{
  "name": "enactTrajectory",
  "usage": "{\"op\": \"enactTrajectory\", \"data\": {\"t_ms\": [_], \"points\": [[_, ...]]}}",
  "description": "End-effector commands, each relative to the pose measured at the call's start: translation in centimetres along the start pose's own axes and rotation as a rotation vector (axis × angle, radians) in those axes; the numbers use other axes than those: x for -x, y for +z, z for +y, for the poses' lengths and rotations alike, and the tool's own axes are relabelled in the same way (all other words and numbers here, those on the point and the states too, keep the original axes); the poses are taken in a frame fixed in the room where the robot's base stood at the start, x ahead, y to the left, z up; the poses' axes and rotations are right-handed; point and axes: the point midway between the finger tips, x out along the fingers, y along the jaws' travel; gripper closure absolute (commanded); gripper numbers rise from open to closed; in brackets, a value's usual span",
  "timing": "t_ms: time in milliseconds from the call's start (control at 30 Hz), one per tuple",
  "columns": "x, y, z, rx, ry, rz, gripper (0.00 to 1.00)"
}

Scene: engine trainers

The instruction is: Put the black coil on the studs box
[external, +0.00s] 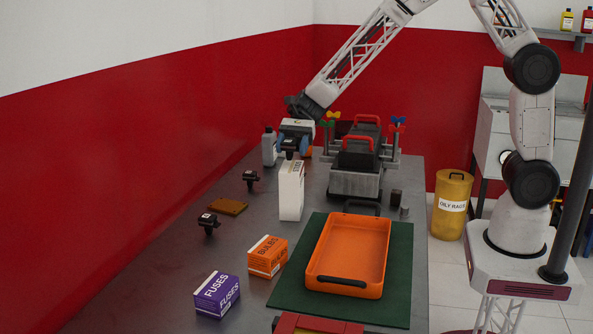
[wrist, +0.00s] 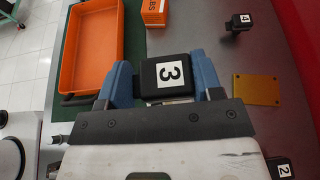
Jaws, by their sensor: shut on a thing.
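My gripper (external: 291,146) is shut on a black coil labelled 3 (wrist: 166,76), with a blue finger on each side of it in the wrist view. The coil also shows between the fingers in the external view (external: 289,144). A tall white box (external: 291,192), apparently the studs box, stands upright on the bench. Its lettering is too small to read surely. The held coil appears just above or behind the box's top in the external view; I cannot tell whether they touch. In the wrist view, the coil hides most of what lies under it.
Black coils (external: 250,179) (external: 208,222) and an amber plate (external: 228,206) lie left. The bulbs box (external: 267,256) and fuses box (external: 217,295) stand nearer. An orange tray (external: 317,268) sits on a green mat (external: 285,288). The engine trainer (external: 357,184) stands right of the white box.

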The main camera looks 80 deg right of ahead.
Motion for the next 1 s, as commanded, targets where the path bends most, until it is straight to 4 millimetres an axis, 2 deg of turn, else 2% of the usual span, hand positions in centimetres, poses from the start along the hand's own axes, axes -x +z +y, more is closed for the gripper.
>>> {"op": "enactTrajectory", "data": {"t_ms": [167, 633, 667, 800, 1000], "points": [[-0.6, -1.3, 0.0, 0.0, -0.001, 0.0, 0.68], [-0.7, -1.7, 0.0, 0.0, 0.0, 0.0, 0.68], [-0.7, -1.7, 0.0, 0.0, -0.001, 0.0, 0.36], [-0.7, -1.7, 0.0, 0.0, 0.0, 0.0, 0.15], [-0.7, -1.7, 0.0, 0.0, 0.0, 0.0, 0.15]]}}
